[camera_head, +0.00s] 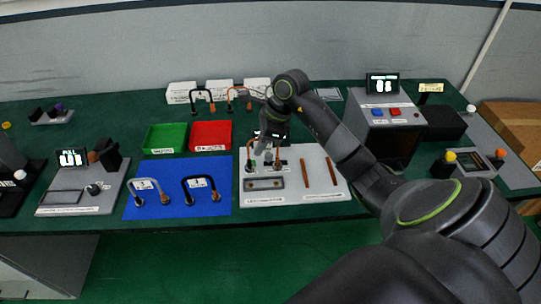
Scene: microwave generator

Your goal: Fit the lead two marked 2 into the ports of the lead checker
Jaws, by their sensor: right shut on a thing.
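The lead checker (289,193) is a light grey board on the table with a framed window (264,184) near its front left. My right gripper (266,153), reaching in from the right, is shut on an orange lead (249,150) over the back left of this board. The lead arches up, with its two ends down at the board. Whether the ends sit inside the ports or just above them cannot be told. The mark on this lead is not readable. A white lead (149,184) and a black lead (200,182) stand on the blue mat (180,208). My left gripper is not in view.
A green tray (147,149) and a red tray (194,149) stand behind the mat. Two brown rods (306,173) lie on the board's right side. A grey device (389,122) with a display stands behind my right arm.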

